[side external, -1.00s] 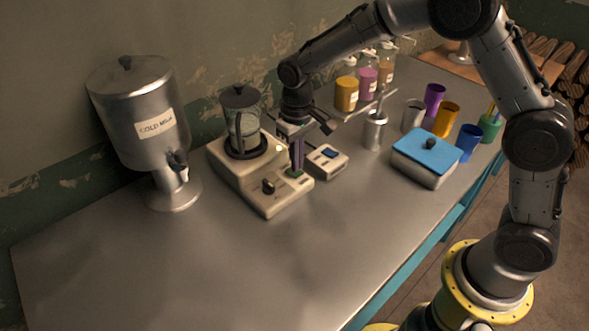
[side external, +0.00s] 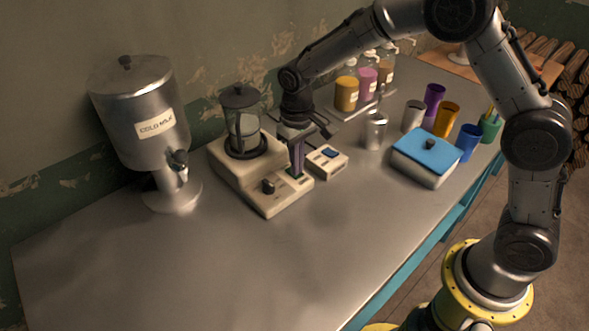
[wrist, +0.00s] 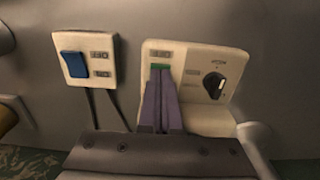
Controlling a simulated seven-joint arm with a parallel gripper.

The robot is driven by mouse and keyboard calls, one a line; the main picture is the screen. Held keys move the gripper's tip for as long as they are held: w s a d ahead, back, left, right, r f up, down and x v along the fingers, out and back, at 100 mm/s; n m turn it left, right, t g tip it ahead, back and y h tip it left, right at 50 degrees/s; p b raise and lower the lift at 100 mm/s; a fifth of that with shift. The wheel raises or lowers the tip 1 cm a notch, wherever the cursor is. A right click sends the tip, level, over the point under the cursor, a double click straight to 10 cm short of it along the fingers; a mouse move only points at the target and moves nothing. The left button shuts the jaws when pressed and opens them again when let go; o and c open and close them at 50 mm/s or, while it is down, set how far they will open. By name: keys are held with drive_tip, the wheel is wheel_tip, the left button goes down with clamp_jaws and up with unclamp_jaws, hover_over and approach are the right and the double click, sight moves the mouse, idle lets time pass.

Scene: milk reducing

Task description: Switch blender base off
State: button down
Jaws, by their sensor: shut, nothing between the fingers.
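The cream blender base (side external: 240,178) stands on the metal counter, with a lidded glass jar (side external: 242,128) on its rear part. It has a black knob (side external: 268,187), which also shows in the wrist view (wrist: 213,85). My gripper (side external: 297,171) points down at the front panel, its purple fingers shut together with nothing between them. In the wrist view my gripper (wrist: 160,80) has its tips at a green switch (wrist: 160,67), below a small label. The fingers hide most of the switch, so its position and any contact are unclear.
A separate switch box (side external: 327,161) with a blue rocker (wrist: 75,64) sits close right of the base. A cold milk dispenser (side external: 135,105) stands left. A blue-lidded box (side external: 427,157), metal containers and coloured cups are right. The front counter is clear.

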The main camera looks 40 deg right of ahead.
drive_tip(key=shift+r, duration=3.45)
drive_tip(key=shift+d, duration=0.1)
drive_tip(key=s+d+r+m+t, duration=0.1)
drive_tip(key=s+d+r+t, duration=0.4)
drive_tip(key=s+r, duration=0.95)
drive_tip(key=s+d+f, duration=0.1)
drive_tip(key=s+f, duration=0.1)
drive_tip(key=s, duration=0.4)
drive_tip(key=s+d+f+n, duration=0.1)
drive_tip(key=s+d+f, duration=0.1)
drive_tip(key=s, duration=0.5)
drive_tip(key=shift+d+f+t, duration=0.25)
drive_tip(key=shift+f+t, duration=0.05)
drive_tip(key=shift+f, duration=0.05)
drive_tip(key=shift+s, duration=0.1)
